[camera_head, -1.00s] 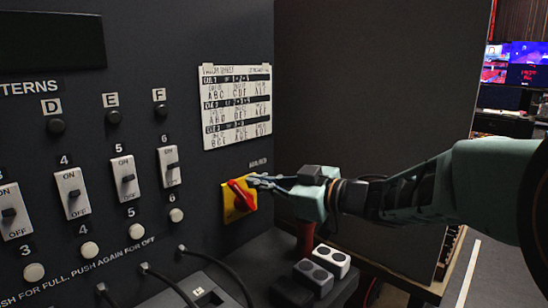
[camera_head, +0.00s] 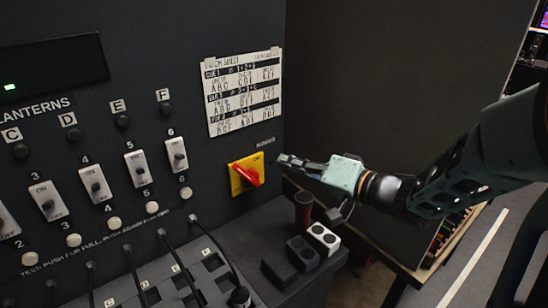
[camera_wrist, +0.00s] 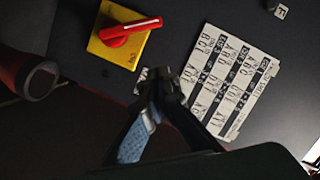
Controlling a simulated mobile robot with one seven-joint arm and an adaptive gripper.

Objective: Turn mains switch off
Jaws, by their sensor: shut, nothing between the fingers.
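The mains switch is a red rotary handle (camera_head: 247,176) on a yellow square plate (camera_head: 236,186), low on the right side of the dark panel. The handle lies slanted, from upper left to lower right in the head view. My gripper (camera_head: 281,159) is shut and empty, just right of the plate and apart from the handle. In the wrist view the red handle (camera_wrist: 130,30) and yellow plate (camera_wrist: 105,50) show at the upper left. My shut fingertips (camera_wrist: 162,82) are below and right of them there, beside a small label that they partly cover.
A white printed sheet (camera_head: 243,92) is fixed above the switch. Several white toggle switches (camera_head: 135,168) fill the panel's left. A dark red cylinder (camera_head: 303,212) and small black, grey and white blocks (camera_head: 322,238) stand on the ledge below my gripper.

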